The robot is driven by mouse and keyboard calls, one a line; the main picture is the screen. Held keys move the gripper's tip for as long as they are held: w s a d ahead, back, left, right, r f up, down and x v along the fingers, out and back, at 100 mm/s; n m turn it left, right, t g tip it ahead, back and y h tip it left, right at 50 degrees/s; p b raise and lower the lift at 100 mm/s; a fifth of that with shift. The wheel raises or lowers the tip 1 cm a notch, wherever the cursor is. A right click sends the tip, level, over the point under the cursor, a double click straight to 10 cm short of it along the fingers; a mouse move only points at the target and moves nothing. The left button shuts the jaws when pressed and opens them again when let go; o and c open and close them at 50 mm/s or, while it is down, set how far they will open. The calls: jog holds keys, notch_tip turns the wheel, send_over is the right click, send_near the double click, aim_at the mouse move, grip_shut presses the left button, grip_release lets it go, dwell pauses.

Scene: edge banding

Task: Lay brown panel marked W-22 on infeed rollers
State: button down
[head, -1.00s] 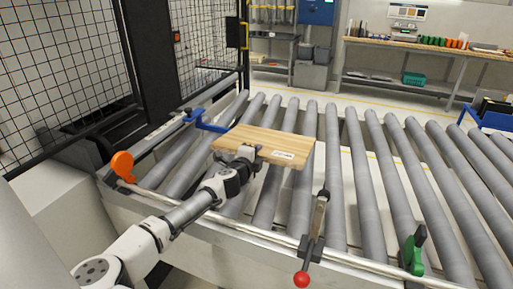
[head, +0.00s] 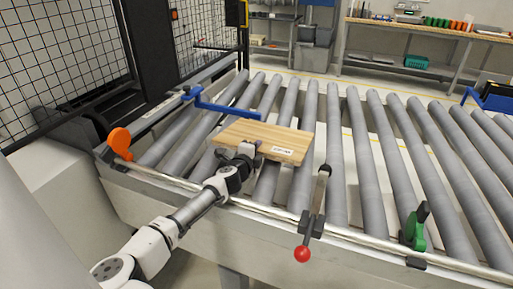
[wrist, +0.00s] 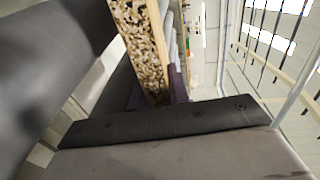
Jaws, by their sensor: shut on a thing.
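A light-brown wood-grain panel (head: 262,137) is above the near part of the grey infeed rollers (head: 335,150), roughly level. Whether it touches them I cannot tell. A white label (head: 283,150) sits on its near right corner, too small to read. My gripper (head: 247,150) is shut on the panel's near edge, at the left of its middle. In the wrist view the panel's speckled chipboard edge (wrist: 143,45) shows between the dark fingers.
A blue bar (head: 225,107) lies over the rollers just behind the panel. An orange knob (head: 119,142), a red-knobbed lever (head: 303,254) and a green clamp (head: 415,228) stand along the near rail. The rollers to the right are bare.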

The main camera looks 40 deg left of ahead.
dwell(0.4)
jog(key=c, duration=1.2)
grip_release()
jog(key=shift+c, duration=0.2)
jog(key=shift+o, duration=1.1)
jog(key=shift+f, duration=0.25)
jog(key=o, duration=0.8)
jog(key=shift+r, duration=0.1)
